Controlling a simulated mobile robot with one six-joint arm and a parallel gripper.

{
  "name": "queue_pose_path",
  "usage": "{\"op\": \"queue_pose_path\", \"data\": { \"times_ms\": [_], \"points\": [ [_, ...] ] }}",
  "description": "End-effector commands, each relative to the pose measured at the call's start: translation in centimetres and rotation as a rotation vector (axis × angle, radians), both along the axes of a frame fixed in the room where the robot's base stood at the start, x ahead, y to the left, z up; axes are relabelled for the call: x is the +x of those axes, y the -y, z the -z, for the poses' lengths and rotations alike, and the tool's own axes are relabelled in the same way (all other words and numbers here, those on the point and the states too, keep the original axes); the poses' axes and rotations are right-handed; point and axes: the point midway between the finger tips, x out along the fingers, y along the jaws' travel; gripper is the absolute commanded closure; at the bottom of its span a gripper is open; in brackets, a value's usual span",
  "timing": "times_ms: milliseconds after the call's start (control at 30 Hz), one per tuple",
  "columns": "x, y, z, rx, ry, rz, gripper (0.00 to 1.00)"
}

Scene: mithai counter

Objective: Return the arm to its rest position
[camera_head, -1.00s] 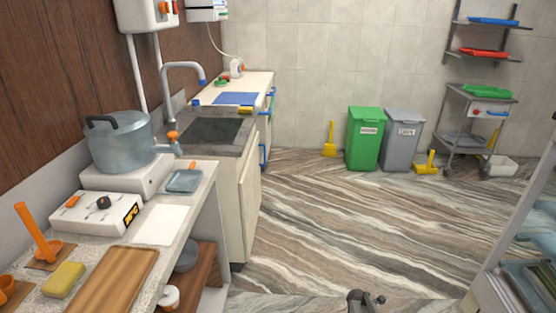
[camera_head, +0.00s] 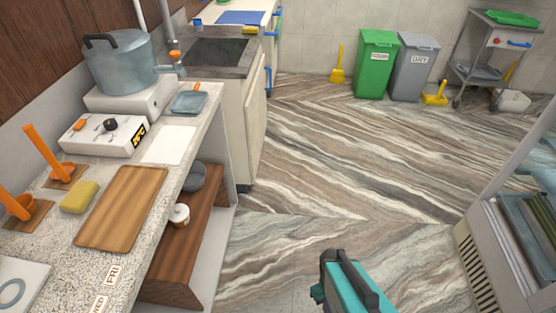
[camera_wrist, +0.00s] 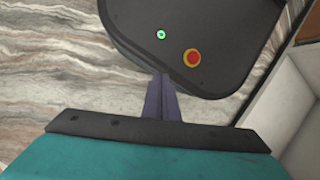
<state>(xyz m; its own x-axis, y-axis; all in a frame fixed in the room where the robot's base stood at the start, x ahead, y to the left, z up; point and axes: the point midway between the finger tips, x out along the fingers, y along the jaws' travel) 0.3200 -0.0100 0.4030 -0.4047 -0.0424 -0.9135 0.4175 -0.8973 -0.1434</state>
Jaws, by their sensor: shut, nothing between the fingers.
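My gripper (camera_wrist: 161,98) shows in the wrist view with its two dark fingers together and nothing between them. It points at a dark rounded surface, likely my own base, with a red button and a small green light. I cannot tell whether the fingertips touch that surface or hang above it. In the head view a teal and black part of my arm (camera_head: 350,285) rises at the bottom, over the floor and apart from the counter. The fingers cannot be made out there.
A speckled counter (camera_head: 75,235) on the left holds a wooden board (camera_head: 122,208), a sponge (camera_head: 80,197) and a large pot (camera_head: 122,64). A case (camera_head: 480,265) stands at the right edge. Striped floor (camera_head: 320,170) between them is clear. Bins (camera_head: 376,66) stand at the back.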

Motion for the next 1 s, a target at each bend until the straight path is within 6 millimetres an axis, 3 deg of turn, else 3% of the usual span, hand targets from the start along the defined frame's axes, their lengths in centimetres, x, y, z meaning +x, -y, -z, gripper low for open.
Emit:
{"op": "queue_pose_path", "data": {
  "times_ms": [200, 400, 1000],
  "points": [
    [-1.3, -0.9, -0.9, -0.081, -0.036, 0.263, 1.00],
    [-1.6, -1.0, -1.0, -0.145, -0.047, 0.401, 1.00],
    [-1.6, -1.0, -1.0, -0.160, -0.044, 0.429, 1.00]
  ]
}}
